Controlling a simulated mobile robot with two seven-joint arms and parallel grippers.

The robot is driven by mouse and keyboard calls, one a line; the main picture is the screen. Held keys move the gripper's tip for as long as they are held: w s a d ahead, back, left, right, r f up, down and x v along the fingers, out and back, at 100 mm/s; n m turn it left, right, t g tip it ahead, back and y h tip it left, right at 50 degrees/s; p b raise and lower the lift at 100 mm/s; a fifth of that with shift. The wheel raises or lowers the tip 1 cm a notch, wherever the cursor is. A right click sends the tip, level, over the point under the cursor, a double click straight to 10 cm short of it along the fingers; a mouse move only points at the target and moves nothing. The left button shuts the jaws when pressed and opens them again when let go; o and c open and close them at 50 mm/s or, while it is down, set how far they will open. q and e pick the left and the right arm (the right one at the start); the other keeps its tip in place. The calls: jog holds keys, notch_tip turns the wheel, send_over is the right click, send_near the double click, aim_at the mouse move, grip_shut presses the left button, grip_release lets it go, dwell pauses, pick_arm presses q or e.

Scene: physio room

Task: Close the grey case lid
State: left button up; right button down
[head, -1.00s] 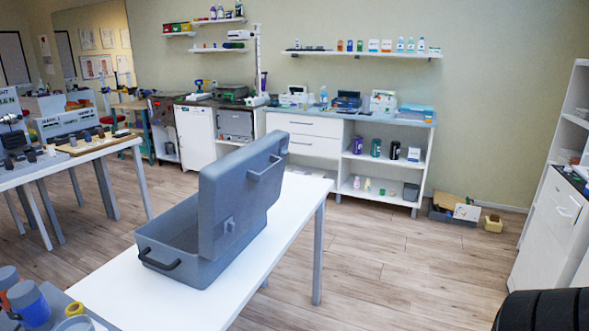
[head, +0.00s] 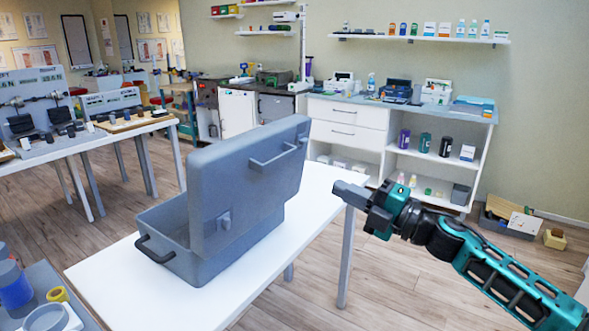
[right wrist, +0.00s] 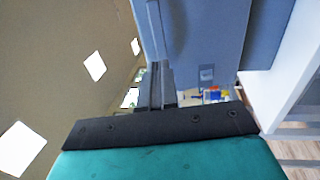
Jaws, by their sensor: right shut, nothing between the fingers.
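The grey case stands on a white table in the head view. Its lid (head: 215,180) is raised roughly upright, with a handle (head: 280,152) on its outer face. The open base (head: 172,258) shows a dark side handle. My right gripper (head: 348,192) is shut and empty, to the right of the lid and apart from it in the picture. In the right wrist view, the shut fingers (right wrist: 156,88) show in front of a blue-grey surface (right wrist: 205,40), which looks like the case lid. My left gripper is not in view.
The white table (head: 130,292) has bare room around the case. A grey surface with a blue container (head: 15,288) and a yellow ring (head: 57,294) lies at the lower left. Counters and shelves (head: 400,105) line the back wall. The floor behind the table is open.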

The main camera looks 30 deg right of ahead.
send_near(282, 161)
jog(key=p+x, duration=0.1)
jog(key=x, duration=0.4)
jog(key=shift+s+r, duration=0.1)
jog(key=shift+x, duration=0.85)
jog(key=shift+a, duration=0.15)
